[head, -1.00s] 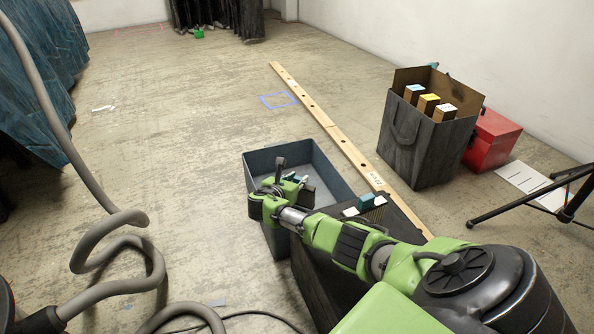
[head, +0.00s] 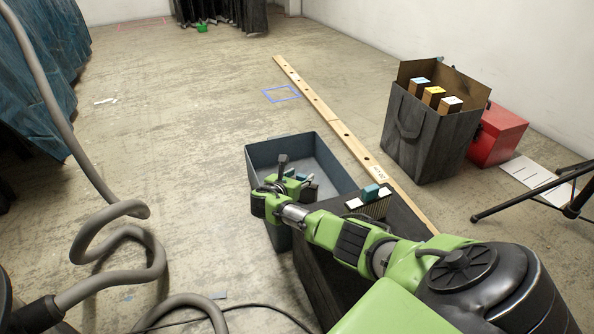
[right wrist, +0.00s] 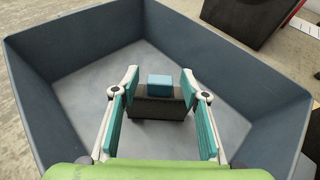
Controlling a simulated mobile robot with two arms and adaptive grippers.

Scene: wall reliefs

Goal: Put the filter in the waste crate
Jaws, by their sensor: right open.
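The waste crate (head: 330,165) is an open blue-grey bin on the floor, with its inside also filling the right wrist view (right wrist: 60,60). My right gripper (head: 302,188) is over the crate, pointing in. In the right wrist view its fingers (right wrist: 160,115) are open and spread. Between them shows a dark block with a teal tab, apparently the filter (right wrist: 160,108), with gaps on both sides. I cannot tell whether it rests on the crate floor. My left gripper is not in view.
A dark box (head: 345,240) beside the crate carries a pleated piece with a teal tab (head: 372,193). A grey bag (head: 430,140), red case (head: 496,136) and tripod leg (head: 515,204) stand right. A hose (head: 125,250) coils left. A long wooden strip (head: 345,138) crosses the floor.

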